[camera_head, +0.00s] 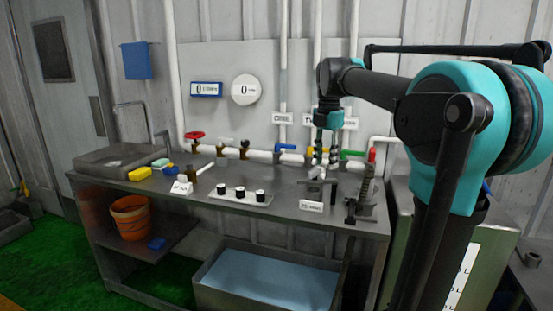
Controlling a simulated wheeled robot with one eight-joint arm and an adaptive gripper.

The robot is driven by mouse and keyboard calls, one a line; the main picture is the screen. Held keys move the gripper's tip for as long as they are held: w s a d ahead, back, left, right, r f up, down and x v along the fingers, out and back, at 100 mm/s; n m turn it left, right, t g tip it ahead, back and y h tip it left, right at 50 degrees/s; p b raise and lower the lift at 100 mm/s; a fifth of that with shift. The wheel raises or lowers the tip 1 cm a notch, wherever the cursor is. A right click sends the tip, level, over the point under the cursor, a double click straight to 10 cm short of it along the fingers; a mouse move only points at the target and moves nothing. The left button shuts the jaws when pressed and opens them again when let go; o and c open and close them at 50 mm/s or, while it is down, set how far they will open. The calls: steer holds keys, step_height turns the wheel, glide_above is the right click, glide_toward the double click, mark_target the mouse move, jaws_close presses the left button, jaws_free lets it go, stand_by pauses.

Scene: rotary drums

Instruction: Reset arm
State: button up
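My arm reaches in from the right of the head view, with teal and black links, and its wrist bends down over the right part of the metal workbench (215,203). My gripper (326,153) points down in front of the wall pipes, above the bench's right part. Dark finger parts show below the teal wrist, but they blend with the pipes and fittings behind, so I cannot tell whether they are apart. I see no object clearly held. Whether the fingertips touch anything is also unclear.
A red valve (194,135), a blue valve (286,147) and a green valve (352,153) sit along the pipe. A panel with black knobs (240,194), a yellow sponge (140,173) and a sink (110,160) are on the bench. An orange bucket (132,217) stands below.

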steer(key=s+d+f+m+t, duration=0.1)
steer(key=s+f+m, duration=0.6)
steer(key=f, duration=0.4)
steer(key=s+d+f+m+t, duration=0.1)
steer(key=s+f+m, duration=0.6)
steer(key=f+m, duration=0.3)
steer(key=s+d+f+m+t, duration=0.2)
steer(key=s+f+m, duration=0.5)
steer(key=f, duration=0.5)
steer(key=shift+m, duration=0.9)
steer(key=shift+o, duration=0.6)
steer(key=shift+s, duration=0.1)
